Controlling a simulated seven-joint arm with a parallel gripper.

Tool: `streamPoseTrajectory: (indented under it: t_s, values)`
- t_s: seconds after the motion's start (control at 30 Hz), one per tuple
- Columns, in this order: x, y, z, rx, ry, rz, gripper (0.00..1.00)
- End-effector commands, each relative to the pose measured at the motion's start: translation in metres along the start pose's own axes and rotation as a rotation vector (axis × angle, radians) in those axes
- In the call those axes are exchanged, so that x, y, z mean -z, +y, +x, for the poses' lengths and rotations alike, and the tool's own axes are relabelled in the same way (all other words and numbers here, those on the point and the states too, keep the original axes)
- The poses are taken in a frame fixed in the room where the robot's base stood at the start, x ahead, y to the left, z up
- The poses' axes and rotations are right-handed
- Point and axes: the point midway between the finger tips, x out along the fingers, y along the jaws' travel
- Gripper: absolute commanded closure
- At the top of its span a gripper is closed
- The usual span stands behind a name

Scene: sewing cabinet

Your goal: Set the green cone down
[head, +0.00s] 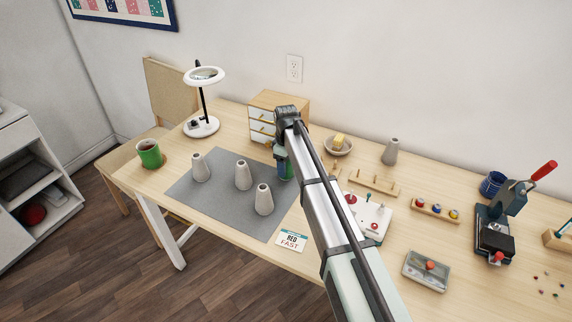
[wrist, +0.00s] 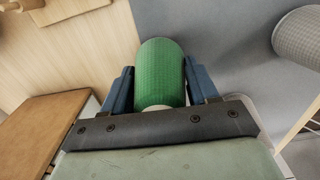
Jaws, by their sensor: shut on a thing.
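The green cone (wrist: 161,70) stands out between the two blue fingers of my gripper (wrist: 160,88) in the wrist view. The fingers are shut on its sides. In the head view my gripper (head: 284,170) is at the right back part of the grey mat (head: 220,213), and only a little of the green cone shows, mostly hidden by my arm. I cannot tell whether its base touches the mat. Three pale grey cones stand upright on the mat: one at the left (head: 201,167), one in the middle (head: 243,176), one at the front (head: 264,200).
A small drawer cabinet (head: 279,104) stands behind my gripper. Another grey cone (head: 391,151), a bowl (head: 339,147), a peg rack (head: 374,183) and a white board (head: 372,220) lie to the right. The mat's left front is bare.

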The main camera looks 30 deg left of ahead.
Motion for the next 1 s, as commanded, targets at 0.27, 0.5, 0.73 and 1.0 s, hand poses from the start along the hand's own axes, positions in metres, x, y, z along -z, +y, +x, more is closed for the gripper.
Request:
streamPoseTrajectory:
  t_s: [0.27, 0.5, 0.73, 1.0]
  values:
    - [0.000, 0.000, 0.000, 0.000, 0.000, 0.000, 0.17]
    - [0.000, 0.000, 0.000, 0.000, 0.000, 0.000, 0.16]
    - [0.000, 0.000, -0.017, -0.001, 0.001, 0.000, 0.16]
    - [0.001, 0.001, -0.066, -0.002, 0.002, 0.000, 0.16]
